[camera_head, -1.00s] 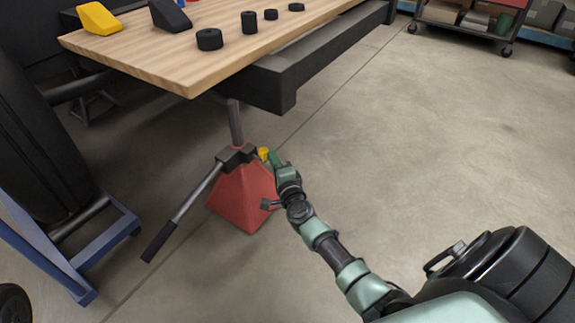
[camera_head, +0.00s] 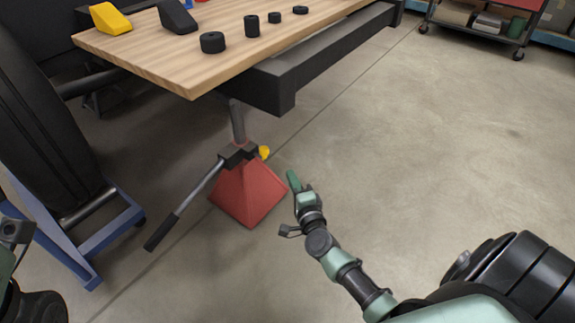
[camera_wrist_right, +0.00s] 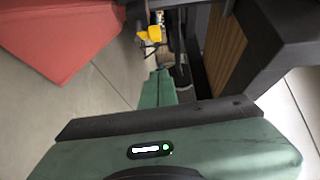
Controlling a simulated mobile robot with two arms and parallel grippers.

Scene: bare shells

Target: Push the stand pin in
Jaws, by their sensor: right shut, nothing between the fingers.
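The stand is a red pyramid base (camera_head: 247,193) with a grey post (camera_head: 237,122) rising under the bench and a dark collar (camera_head: 236,154) at its top. The yellow knob of the stand pin (camera_head: 264,152) sticks out at the collar's right side; the pin's shaft and depth cannot be made out. My right gripper (camera_head: 292,178), green, is shut and empty, right of and apart from the knob. In the right wrist view the yellow knob (camera_wrist_right: 148,36) lies beyond the closed fingertips (camera_wrist_right: 160,76), slightly left. My left gripper does not show clearly.
A wooden bench top (camera_head: 190,65) with a dark frame beam (camera_head: 320,65) overhangs the stand. A long lever handle (camera_head: 185,203) slopes down left from the collar. A blue frame (camera_head: 108,240) stands at left.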

